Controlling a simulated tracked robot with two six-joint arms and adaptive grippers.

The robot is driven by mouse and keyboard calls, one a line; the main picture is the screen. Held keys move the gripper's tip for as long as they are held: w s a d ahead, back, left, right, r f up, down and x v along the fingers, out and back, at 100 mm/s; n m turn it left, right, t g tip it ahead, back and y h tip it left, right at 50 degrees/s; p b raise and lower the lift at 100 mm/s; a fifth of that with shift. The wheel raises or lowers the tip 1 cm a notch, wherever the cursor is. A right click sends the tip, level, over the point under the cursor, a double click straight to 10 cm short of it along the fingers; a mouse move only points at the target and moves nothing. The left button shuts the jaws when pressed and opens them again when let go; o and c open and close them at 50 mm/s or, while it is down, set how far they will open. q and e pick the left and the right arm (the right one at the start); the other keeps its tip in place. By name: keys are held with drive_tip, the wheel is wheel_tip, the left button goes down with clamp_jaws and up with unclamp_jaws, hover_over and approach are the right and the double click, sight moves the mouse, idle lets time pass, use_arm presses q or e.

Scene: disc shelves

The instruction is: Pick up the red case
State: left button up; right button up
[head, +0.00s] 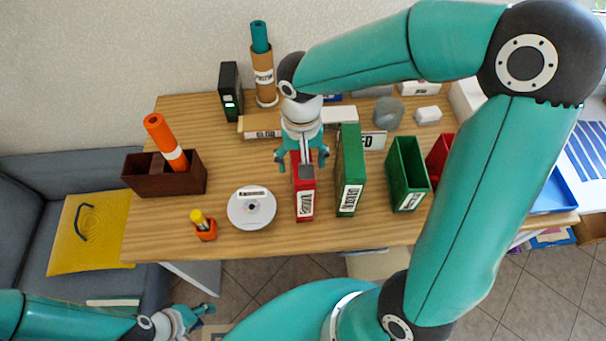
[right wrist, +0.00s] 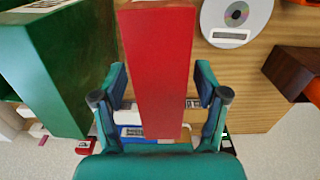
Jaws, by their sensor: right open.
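The red case (head: 305,207) stands upright on the wooden table, with a white label on its near end. In the right wrist view the red case (right wrist: 158,65) runs down between the fingers. My right gripper (head: 302,160) is above the far end of the case, open, with a finger on each side. In the right wrist view, narrow gaps show between the case and the fingers of the gripper (right wrist: 160,90). My left gripper (head: 200,316) is low at the left, off the table and empty; its fingers look apart.
A tall green case (head: 351,165) stands close right of the red case. A disc (head: 252,208) lies to its left. A green holder (head: 407,172) stands further right, and a brown box (head: 188,180) at the left. A flat box (head: 262,127) lies behind.

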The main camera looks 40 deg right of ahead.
drive_tip(key=shift+f, duration=0.85)
clamp_jaws()
